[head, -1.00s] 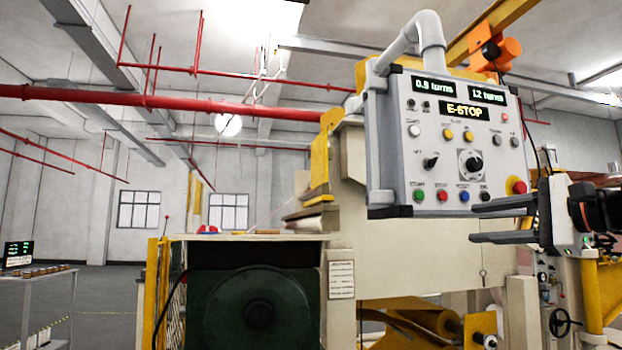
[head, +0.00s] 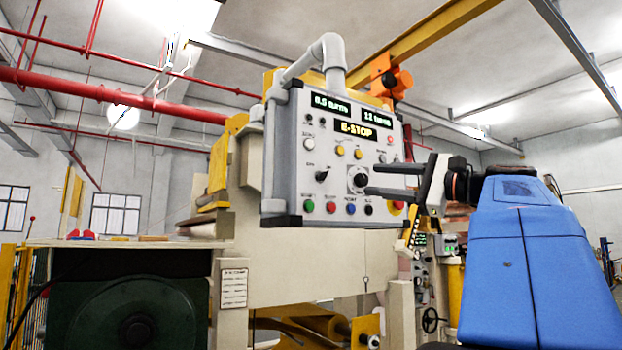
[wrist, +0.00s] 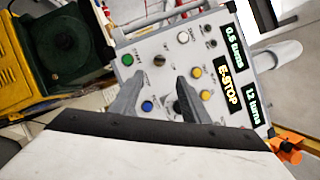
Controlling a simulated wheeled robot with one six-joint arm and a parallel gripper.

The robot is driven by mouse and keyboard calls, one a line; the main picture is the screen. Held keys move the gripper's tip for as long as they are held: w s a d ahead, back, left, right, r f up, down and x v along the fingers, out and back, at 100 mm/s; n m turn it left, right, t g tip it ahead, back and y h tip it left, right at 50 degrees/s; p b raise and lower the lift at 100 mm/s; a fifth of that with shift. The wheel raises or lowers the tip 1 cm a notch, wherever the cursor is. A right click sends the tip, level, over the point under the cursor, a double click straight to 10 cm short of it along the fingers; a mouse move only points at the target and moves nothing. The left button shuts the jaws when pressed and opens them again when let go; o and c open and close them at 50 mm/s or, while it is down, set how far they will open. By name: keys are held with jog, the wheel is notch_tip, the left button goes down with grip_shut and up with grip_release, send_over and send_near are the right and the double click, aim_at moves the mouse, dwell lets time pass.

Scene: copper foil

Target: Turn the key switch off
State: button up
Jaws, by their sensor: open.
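The grey control panel (head: 340,140) hangs from a pipe arm, and its display (head: 356,131) reads E-STOP. I cannot tell for sure which control is the key switch; the small black control (head: 369,209) at the right of the bottom row may be it. A black selector (head: 321,175) and a large round dial (head: 358,180) sit above that row. My gripper (head: 371,179) is open and empty, its fingers in front of the panel's lower right. In the wrist view my gripper (wrist: 161,80) points across the panel face, hiding part of the buttons. Contact cannot be told.
A red-on-yellow stop button (head: 397,207) is at the panel's lower right corner, close to my lower finger. Green (head: 309,206), red (head: 331,207) and blue (head: 351,209) buttons line the bottom. A dark green machine housing (head: 130,315) stands lower left.

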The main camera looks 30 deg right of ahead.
aim_at(326, 176)
jog(key=shift+x, duration=6.75)
jog(key=c, duration=1.1)
jog(key=shift+o, duration=0.2)
jog(key=shift+f+n, duration=0.1)
jog(key=shift+n, duration=0.3)
jog(key=n+g, duration=0.1)
jog(key=n, duration=0.1)
jog(key=n+g, duration=0.1)
jog(key=n, duration=0.2)
jog(key=shift+d+r+g, duration=0.1)
jog(key=shift+r+g, duration=0.15)
jog(key=shift+g, duration=0.05)
jog(key=n+h, duration=0.1)
jog(key=n, duration=0.1)
jog(key=n+g+h, duration=0.1)
jog(key=n, duration=0.2)
jog(key=shift+r, duration=0.25)
jog(key=shift+n+g, duration=0.3)
